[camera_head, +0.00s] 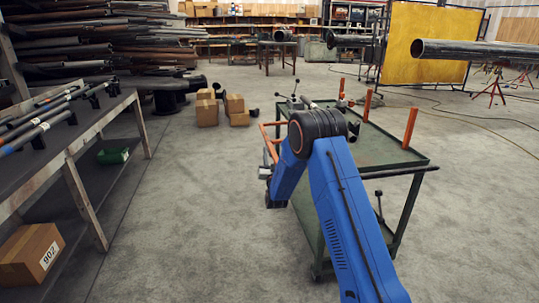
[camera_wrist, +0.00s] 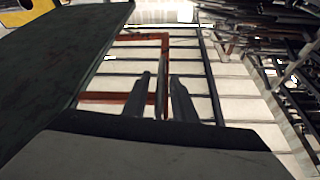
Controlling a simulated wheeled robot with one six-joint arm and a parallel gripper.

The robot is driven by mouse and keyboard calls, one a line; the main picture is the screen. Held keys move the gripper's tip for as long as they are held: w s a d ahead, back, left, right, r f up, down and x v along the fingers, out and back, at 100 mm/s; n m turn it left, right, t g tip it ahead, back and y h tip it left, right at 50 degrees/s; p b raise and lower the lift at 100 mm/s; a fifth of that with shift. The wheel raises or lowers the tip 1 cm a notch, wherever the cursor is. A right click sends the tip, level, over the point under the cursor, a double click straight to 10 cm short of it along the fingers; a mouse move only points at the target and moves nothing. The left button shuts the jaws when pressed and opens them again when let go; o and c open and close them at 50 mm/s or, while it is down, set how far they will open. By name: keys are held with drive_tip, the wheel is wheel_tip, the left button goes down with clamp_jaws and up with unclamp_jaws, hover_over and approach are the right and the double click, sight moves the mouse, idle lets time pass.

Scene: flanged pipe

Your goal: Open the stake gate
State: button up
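The stake gate is an orange tube frame (camera_head: 268,143) on the left side of the green cart, partly hidden behind my blue arm. In the wrist view the orange frame (camera_wrist: 145,37) shows as a rectangle beyond my fingers. My gripper (camera_wrist: 160,78) is open, its two dark fingers apart. An upright bar of the frame lines up between the fingers, with gaps visible on both sides. I cannot tell whether either finger touches it. In the head view the fingertips are not clear.
The green cart (camera_head: 375,150) carries upright orange stakes (camera_head: 410,128) and stands on open grey floor. Cardboard boxes (camera_head: 206,108) lie behind it to the left. A workbench with pipes (camera_head: 75,125) is at the left. A large pipe (camera_head: 470,49) extends at the upper right.

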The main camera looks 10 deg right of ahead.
sight(267, 142)
clamp_jaws()
drive_tip(key=shift+a+r+m+h, duration=0.3)
drive_tip(key=shift+r+m+h, duration=0.1)
drive_tip(key=shift+r+m, duration=0.3)
drive_tip(key=r+m+h, duration=0.1)
drive_tip(key=r+m, duration=0.1)
drive_tip(key=r+m+h, duration=0.1)
drive_tip(key=r+m, duration=0.1)
drive_tip(key=shift+a+r+m+g, duration=0.2)
drive_tip(key=shift+r+m+g, duration=0.1)
drive_tip(key=shift+r+g, duration=0.1)
drive_tip(key=shift+d+r+m+g+h, duration=0.15)
drive_tip(key=shift+r+m+g+h, duration=0.2)
drive_tip(key=shift+r+m, duration=0.75)
drive_tip(key=shift+h, duration=0.25)
